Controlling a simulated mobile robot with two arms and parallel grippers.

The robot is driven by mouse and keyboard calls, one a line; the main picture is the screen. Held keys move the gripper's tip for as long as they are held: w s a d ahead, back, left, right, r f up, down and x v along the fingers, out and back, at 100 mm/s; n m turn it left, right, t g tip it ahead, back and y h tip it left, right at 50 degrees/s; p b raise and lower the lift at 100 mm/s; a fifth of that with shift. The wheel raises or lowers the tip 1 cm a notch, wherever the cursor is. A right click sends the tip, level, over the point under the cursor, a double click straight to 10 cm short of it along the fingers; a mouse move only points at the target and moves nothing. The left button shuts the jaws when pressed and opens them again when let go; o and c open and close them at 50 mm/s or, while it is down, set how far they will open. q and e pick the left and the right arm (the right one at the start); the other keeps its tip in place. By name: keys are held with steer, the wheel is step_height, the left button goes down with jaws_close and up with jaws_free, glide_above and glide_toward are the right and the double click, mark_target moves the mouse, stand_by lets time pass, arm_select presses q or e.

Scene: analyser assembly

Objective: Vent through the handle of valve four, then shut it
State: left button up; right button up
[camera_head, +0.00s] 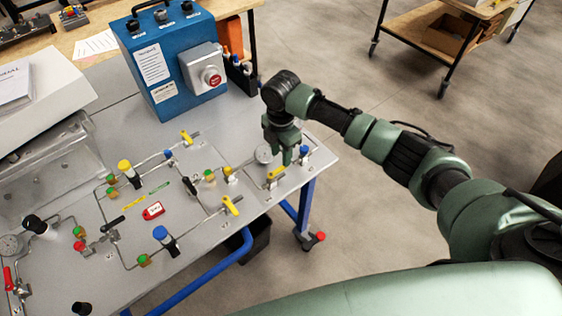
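My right gripper (285,155) points down over the right corner of the grey panel table (215,235), with its arm coming in from the right. Just below it a valve with a yellow handle (275,173) sits on a small plate. A round gauge (263,154) is left of the fingers and a blue-topped part (304,150) is right of them. The fingers overlap this area, so contact is unclear, as is their opening. Other yellow handles are at the front edge (231,206) and farther back (188,137). The number tags are too small to read, so I cannot tell which is valve four. My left gripper is out of view.
A blue box with a red stop button (211,78) stands at the table's back. Thin pipes, green fittings and a red tag (153,211) cover the panel. A clear cover (60,165) lies left. A wheeled cart (440,35) stands behind on open floor.

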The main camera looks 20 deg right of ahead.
mark_target(281, 167)
steer(key=shift+r, duration=1.7)
